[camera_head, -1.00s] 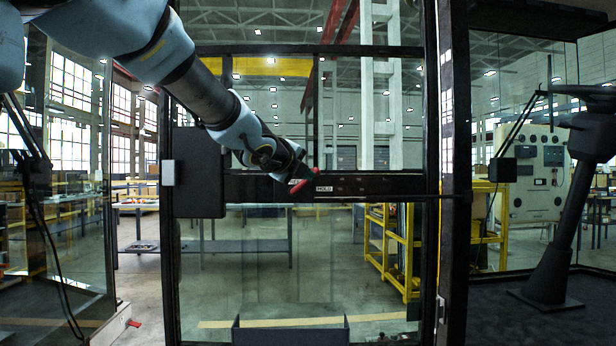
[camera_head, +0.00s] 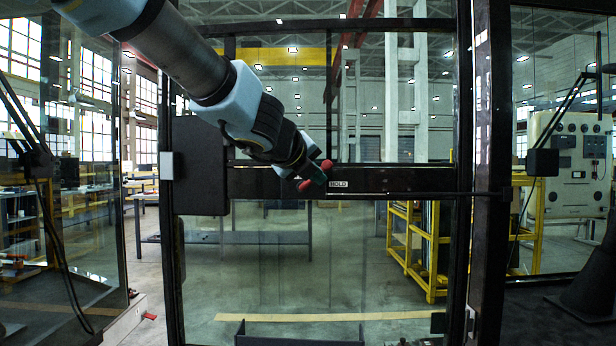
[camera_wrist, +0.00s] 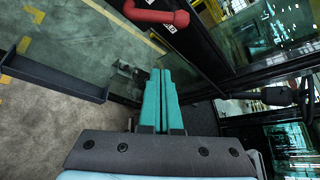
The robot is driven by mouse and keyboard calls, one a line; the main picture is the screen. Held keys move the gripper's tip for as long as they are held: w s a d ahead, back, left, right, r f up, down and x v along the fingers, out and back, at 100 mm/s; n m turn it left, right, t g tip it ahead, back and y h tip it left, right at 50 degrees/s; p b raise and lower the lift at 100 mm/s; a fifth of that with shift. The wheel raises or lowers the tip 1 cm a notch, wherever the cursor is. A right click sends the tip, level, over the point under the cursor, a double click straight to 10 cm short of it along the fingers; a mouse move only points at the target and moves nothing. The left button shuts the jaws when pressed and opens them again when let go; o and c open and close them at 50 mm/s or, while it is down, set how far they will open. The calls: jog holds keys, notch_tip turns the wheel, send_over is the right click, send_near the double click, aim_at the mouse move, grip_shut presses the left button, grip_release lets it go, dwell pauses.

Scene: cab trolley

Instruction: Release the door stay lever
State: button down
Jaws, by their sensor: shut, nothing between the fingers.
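The red door stay lever (camera_head: 304,186) is on the dark crossbar of the glass door (camera_head: 270,270), just left of a white HOLD label (camera_head: 338,184). In the head view my gripper (camera_head: 317,175) covers the lever's middle, so red shows on both sides of it. In the wrist view the lever (camera_wrist: 157,15) lies at the top edge, beyond the teal fingertips (camera_wrist: 161,72) and apart from them. The fingers are pressed together and empty. Part of the lever is cut off at the top of the wrist view.
A dark box (camera_head: 200,168) sits on the door's left side at crossbar height. A dark post (camera_head: 488,170) stands right of the door. Glass panels flank both sides. Yellow racks (camera_head: 425,245) and a bench stand behind the glass.

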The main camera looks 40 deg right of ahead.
jog(key=shift+w, duration=0.15)
jog(key=w+d, duration=0.6)
jog(key=d, duration=0.1)
jog(key=shift+f, duration=0.4)
dwell(0.3)
jog(key=shift+w, duration=0.15)
dwell(0.3)
